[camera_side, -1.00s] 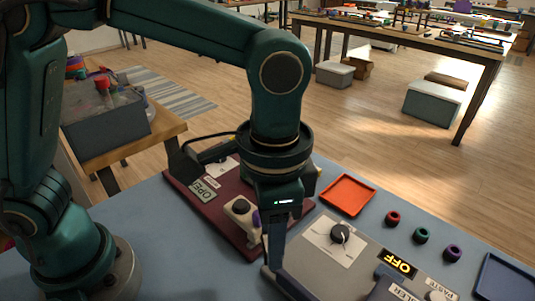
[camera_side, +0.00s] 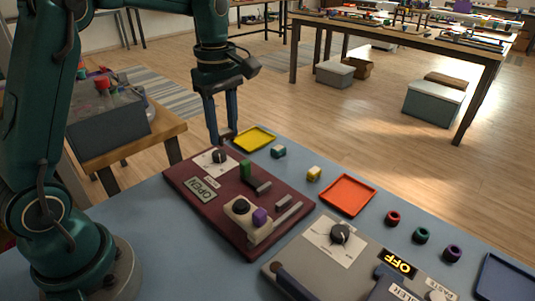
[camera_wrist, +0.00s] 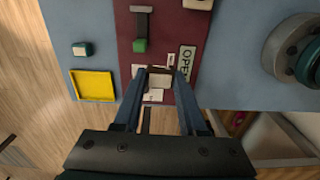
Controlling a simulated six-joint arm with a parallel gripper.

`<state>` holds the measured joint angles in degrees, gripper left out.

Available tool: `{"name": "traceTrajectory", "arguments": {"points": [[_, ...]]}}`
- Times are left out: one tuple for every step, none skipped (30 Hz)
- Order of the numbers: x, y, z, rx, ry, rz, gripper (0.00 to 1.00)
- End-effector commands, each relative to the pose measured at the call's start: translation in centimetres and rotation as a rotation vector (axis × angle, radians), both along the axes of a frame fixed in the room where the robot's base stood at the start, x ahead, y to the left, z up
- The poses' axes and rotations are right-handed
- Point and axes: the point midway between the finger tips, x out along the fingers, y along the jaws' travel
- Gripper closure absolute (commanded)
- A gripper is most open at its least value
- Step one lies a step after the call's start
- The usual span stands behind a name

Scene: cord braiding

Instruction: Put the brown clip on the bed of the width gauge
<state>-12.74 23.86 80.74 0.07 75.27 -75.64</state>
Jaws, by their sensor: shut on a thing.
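My gripper (camera_side: 224,138) is shut on a small brown clip (camera_side: 227,133), held above the table near the yellow tray and the far-left end of the maroon board. In the wrist view, the clip (camera_wrist: 156,82) sits between the tips of my gripper (camera_wrist: 158,74), in front of the board's white label. The maroon board (camera_side: 190,184) has a black knob, an OPEN display, a green block (camera_side: 245,169), grey bars and a cream block with a purple piece. It may be the width gauge; I cannot tell which part is its bed. The clip is clear of the board's middle.
A yellow tray (camera_side: 271,137) stands behind the board, with small teal (camera_side: 278,151) and yellow (camera_side: 313,173) pieces nearby. An orange tray (camera_side: 365,187), red, green and purple rings, and a grey unit (camera_side: 300,272) reading OFF lie to the right.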

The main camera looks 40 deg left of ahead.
Motion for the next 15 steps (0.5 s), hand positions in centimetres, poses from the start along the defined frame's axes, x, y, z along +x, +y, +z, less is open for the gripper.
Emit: {"name": "traceTrajectory", "arguments": {"points": [[-0.1, 0.5, 0.0, 0.000, 0.001, 0.018, 1.00], [-0.1, 0.6, -0.1, -0.001, 0.002, 0.023, 1.00], [0.0, 0.6, -0.2, -0.001, 0.002, 0.028, 1.00], [0.1, 0.4, -0.4, -0.001, 0.003, 0.029, 1.00], [0.2, 0.1, -0.6, -0.001, 0.004, 0.028, 1.00], [0.4, -0.5, -1.1, -0.001, 0.005, 0.027, 1.00], [0.5, -1.1, -1.4, -0.001, 0.005, 0.025, 1.00], [0.7, -1.7, -1.8, -0.001, 0.006, 0.024, 1.00], [1.0, -2.5, -2.3, -0.001, 0.006, 0.022, 1.00], [1.2, -3.2, -2.7, -0.001, 0.007, 0.022, 1.00], [1.4, -3.8, -3.1, -0.001, 0.007, 0.022, 1.00], [1.8, -4.7, -3.7, -0.001, 0.006, 0.022, 1.00], [2.0, -5.3, -4.1, -0.001, 0.007, 0.021, 1.00], [2.2, -5.9, -4.5, -0.001, 0.006, 0.022, 1.00], [2.5, -6.7, -5.0, 0.000, 0.005, 0.023, 1.00]]}}
